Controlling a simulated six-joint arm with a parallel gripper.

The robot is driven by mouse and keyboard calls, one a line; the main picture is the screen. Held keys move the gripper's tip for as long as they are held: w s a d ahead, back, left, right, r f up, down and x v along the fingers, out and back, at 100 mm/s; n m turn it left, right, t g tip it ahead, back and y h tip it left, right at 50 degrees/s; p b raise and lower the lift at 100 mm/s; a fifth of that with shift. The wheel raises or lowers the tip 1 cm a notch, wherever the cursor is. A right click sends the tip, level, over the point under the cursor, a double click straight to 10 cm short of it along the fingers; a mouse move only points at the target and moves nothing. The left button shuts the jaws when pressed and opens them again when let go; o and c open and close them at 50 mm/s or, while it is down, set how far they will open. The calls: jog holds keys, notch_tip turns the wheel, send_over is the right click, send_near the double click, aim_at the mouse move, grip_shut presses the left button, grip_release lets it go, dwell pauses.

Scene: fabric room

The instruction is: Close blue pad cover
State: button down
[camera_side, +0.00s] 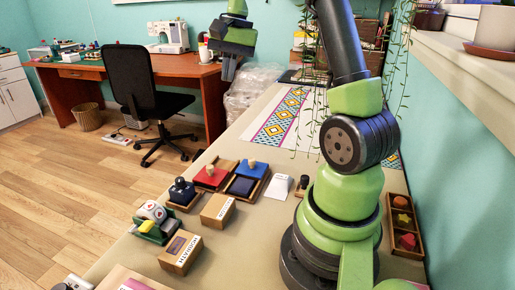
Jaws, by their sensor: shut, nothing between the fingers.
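The blue pad (241,186) is a dark blue square in a wooden frame on the table. A brighter blue panel with a pale wooden knob, which looks like its cover (260,171), is behind the pad, apart from its top; its exact tilt is hard to tell. My gripper (228,76) is shut and empty. It is raised in the upper middle of the picture, higher in the picture than the pad and not touching it.
A red pad (205,179) with a knob is left of the blue one. A patterned cloth (275,125) lies behind. Hanging plants (399,70) are at right.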

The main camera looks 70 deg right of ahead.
jog(key=s+d+f+m+y, duration=0.1)
jog(key=s+d+f+m, duration=0.15)
jog(key=d+f, duration=0.45)
jog(key=m+g+y, duration=0.1)
jog(key=m+y, duration=0.1)
jog(key=m, duration=0.2)
send_near(257, 162)
jog(key=shift+n, duration=0.25)
jog(key=f, duration=0.4)
jog(key=shift+s+d, duration=0.1)
jog(key=shift+d, duration=0.15)
jog(key=a, duration=0.2)
jog(key=shift+w+a+f, duration=0.3)
jog(key=shift+a, duration=0.1)
jog(key=shift+w+a, duration=0.15)
jog(key=shift+a, duration=0.5)
jog(key=shift+a, duration=0.25)
jog(key=a, duration=0.7)
jog(key=shift+a, duration=0.1)
